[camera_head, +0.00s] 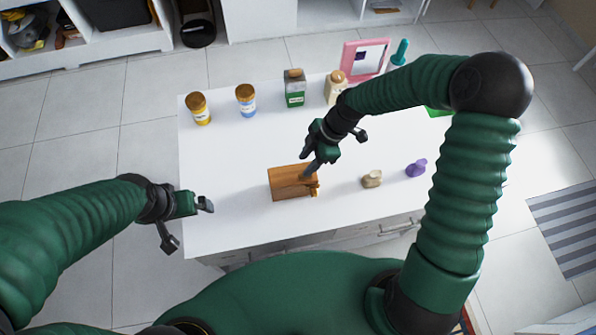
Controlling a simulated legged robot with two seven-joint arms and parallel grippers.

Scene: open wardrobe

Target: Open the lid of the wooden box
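The wooden box (285,184) sits on the white table near its front edge, and its lid looks closed. My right gripper (308,172) reaches down from the upper right, with its fingers at the top right part of the box. One finger appears to touch or hover just over the lid; I cannot tell which. The gap between the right fingers is partly hidden by the hand. My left gripper (190,226) is open and empty at the table's left front edge, well to the left of the box.
On the white table (230,165), a yellow jar (199,109), a blue jar (246,100), a green container (294,88) and a pink-framed mirror (364,60) stand along the back. A small beige object (372,179) and a purple one (416,168) lie right of the box. The table's left part is clear.

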